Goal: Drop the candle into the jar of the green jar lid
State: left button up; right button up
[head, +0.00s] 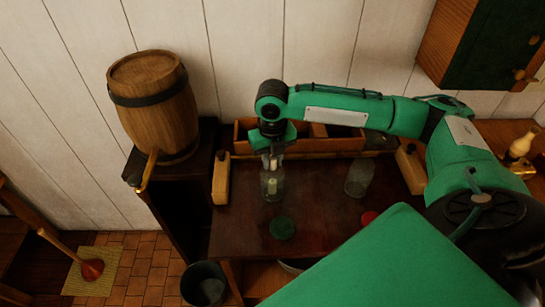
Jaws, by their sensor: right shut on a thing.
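My right gripper (271,163) points down over the left glass jar (265,193), shut on a pale candle (272,185). The candle hangs upright and shows within the outline of the left jar; its lower end seems to be inside, but the depth is hard to tell. The green jar lid (282,228) lies flat on the dark table just in front of this jar. A second clear jar (359,178) stands to the right, with a red lid (369,218) in front of it, partly hidden by my body. My left gripper is not in view.
A wooden divided box (338,145) stands at the back of the dark table (240,235). A barrel (152,105) is at the left, and a bucket (204,285) is on the floor. The table between the jars is clear.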

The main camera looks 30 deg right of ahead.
dwell(0.4)
jog(key=o, duration=1)
jog(key=shift+o, duration=0.2)
jog(key=shift+r, duration=0.1)
notch_tip(320, 180, up, 14)
jog(key=b, duration=0.1)
jog(key=shift+f, duration=0.2)
